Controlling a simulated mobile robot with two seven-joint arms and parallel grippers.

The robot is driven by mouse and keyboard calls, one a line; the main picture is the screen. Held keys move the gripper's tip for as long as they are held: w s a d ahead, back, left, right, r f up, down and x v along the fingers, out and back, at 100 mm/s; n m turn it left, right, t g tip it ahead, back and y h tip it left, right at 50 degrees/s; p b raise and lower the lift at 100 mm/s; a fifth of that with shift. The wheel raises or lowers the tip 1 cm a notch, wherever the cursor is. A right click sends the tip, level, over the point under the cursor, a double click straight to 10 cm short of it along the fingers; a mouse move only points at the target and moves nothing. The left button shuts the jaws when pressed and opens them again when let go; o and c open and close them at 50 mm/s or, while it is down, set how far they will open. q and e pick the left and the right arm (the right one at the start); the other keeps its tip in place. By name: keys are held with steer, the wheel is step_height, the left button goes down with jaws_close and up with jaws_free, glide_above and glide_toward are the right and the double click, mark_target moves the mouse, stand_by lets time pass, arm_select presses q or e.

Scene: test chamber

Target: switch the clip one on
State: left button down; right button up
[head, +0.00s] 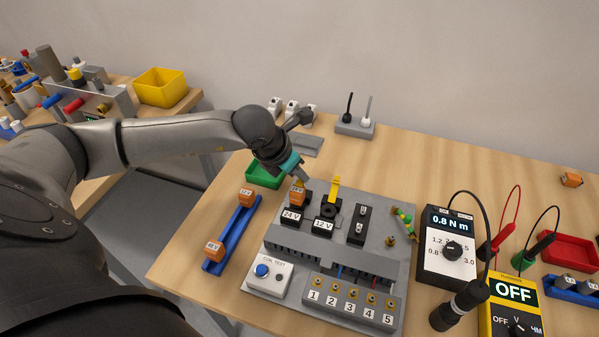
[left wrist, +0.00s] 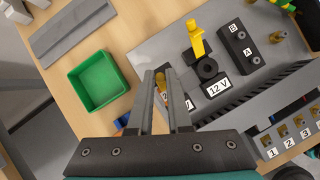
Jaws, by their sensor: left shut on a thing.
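The yellow meter (head: 512,305) stands at the lower right in the head view, cut by the frame edge. Its display reads OFF, and its dial (head: 520,328) is partly cut off. My left gripper (head: 302,180) is far to the left of the meter, over the grey board. It is shut on an orange block (head: 297,197) at the 24 V holder (head: 292,216). In the left wrist view the fingers (left wrist: 165,78) mostly hide the block.
The 12 V holder (head: 323,223) with a raised yellow lever (head: 335,188) is close right of my left gripper. A blue rail (head: 233,238) holds orange blocks. A black driver (head: 460,305) stands beside the 0.8 N m box (head: 447,265). The table behind the board is mostly clear.

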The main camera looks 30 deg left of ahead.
arm_select(q)
steer(key=shift+s+a+f, duration=0.15)
steer(key=shift+a, duration=0.05)
steer(key=c, duration=0.9)
jaws_free()
steer(key=shift+s, duration=0.15)
steer(key=shift+o, duration=0.3)
steer(key=shift+d, duration=0.1)
steer(key=v, duration=1.5)
steer(key=shift+r+b, duration=0.25)
steer(key=shift+b, duration=0.2)
steer(key=shift+d, duration=0.1)
